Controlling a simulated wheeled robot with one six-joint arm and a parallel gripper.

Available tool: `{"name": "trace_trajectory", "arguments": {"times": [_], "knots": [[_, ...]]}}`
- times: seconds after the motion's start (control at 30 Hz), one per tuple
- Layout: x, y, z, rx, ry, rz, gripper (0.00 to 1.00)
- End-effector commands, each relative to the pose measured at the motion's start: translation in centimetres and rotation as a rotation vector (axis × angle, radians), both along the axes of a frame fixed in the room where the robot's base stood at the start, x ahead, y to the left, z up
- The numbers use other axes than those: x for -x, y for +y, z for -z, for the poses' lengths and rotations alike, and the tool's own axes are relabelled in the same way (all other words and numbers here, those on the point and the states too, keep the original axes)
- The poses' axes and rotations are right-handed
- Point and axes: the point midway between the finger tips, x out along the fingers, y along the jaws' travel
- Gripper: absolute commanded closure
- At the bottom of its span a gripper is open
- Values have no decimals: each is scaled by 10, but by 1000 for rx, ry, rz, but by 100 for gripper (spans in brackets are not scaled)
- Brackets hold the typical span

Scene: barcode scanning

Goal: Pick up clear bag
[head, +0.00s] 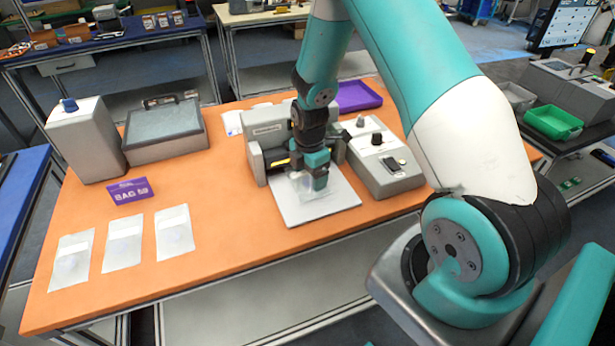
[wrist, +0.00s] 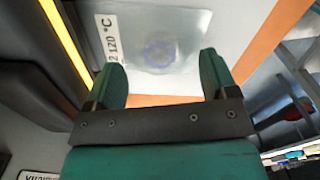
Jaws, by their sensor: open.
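My gripper (head: 313,180) is open over the white plate (head: 325,208) of the sealing machine. In the wrist view the two fingers of my gripper (wrist: 162,78) are spread apart with nothing between them. A clear bag (wrist: 160,38) with a faint round bluish mark lies beyond the fingertips, on the white surface. In the head view the bag on the plate (head: 304,189) is mostly hidden by my gripper. Three more clear bags lie in a row at the left of the orange table: one at far left (head: 72,262), one in the middle (head: 123,243), one at right (head: 174,232).
Grey machines (head: 87,140) stand at back left, and a grey control box (head: 383,165) stands right of the plate. A purple tray (head: 358,96) is behind. The orange table between bags and plate is clear.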

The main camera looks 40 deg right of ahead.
Motion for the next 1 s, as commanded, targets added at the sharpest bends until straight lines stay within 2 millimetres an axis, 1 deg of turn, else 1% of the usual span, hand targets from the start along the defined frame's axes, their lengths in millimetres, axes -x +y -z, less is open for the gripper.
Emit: {"name": "trace_trajectory", "arguments": {"times": [0.1, 0.17, 0.4, 0.43, 0.47, 0.5, 0.57, 0.6, 0.67, 0.73, 0.77, 1.0], "knots": [[1, 0, 13, -1, 3, 0, 21], [0, 0, 18, 0, 1, 0, 21], [0, 0, 21, 0, -1, 0, 21], [0, 0, 21, 0, -1, 0, 23], [0, 0, 21, 0, -1, 0, 30], [0, 0, 20, 0, -1, 0, 39], [0, 0, 20, 0, -1, 0, 53], [0, 0, 20, 0, -1, 0, 62], [0, 0, 20, 0, -1, 0, 76], [0, 0, 20, 0, -1, 0, 76], [0, 0, 20, 0, -1, 0, 80], [0, 0, 19, 0, -1, -1, 80]]}}
